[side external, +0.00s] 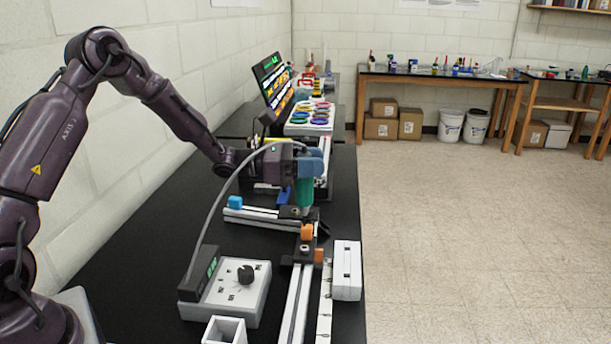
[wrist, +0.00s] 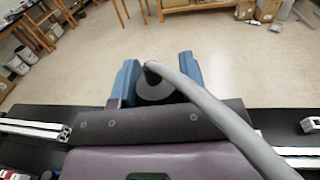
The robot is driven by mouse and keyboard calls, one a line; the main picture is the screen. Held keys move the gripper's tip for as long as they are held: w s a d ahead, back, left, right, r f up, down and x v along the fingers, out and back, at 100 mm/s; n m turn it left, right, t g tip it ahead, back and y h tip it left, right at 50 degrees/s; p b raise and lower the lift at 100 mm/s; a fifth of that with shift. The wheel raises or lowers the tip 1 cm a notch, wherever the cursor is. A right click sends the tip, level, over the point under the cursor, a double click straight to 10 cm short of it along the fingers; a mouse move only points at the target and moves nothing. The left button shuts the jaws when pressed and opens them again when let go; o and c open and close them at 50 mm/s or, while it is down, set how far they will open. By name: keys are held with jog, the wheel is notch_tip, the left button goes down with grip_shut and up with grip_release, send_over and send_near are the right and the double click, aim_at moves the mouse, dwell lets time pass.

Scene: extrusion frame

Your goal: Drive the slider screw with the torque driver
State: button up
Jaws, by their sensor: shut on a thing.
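My gripper (side external: 308,163) has blue fingers and is shut on the torque driver (side external: 304,193), a green upright tool with a grey cable from its top. In the wrist view the driver's dark round cap (wrist: 155,90) sits between the two blue fingers (wrist: 158,80). The driver's lower end is over a black block (side external: 294,212) where the white extrusion rails meet. Its tip and any screw under it are hidden, so I cannot tell if they touch. Another black block with an orange knob (side external: 306,232) sits nearer on the long rail (side external: 296,300).
A white control box (side external: 228,292) with a black dial stands at the front left, the cable arching to its dark display unit (side external: 199,275). A white open box (side external: 224,331) and a white block (side external: 347,270) are near. A tray of coloured rings (side external: 310,117) stands behind.

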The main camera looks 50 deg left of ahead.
aim_at(311, 203)
jog(key=shift+f, duration=2.85)
jog(key=shift+s+f, duration=0.1)
jog(key=shift+f, duration=0.9)
jog(key=shift+r, duration=0.1)
dwell(0.7)
jog(key=shift+r, duration=1.75)
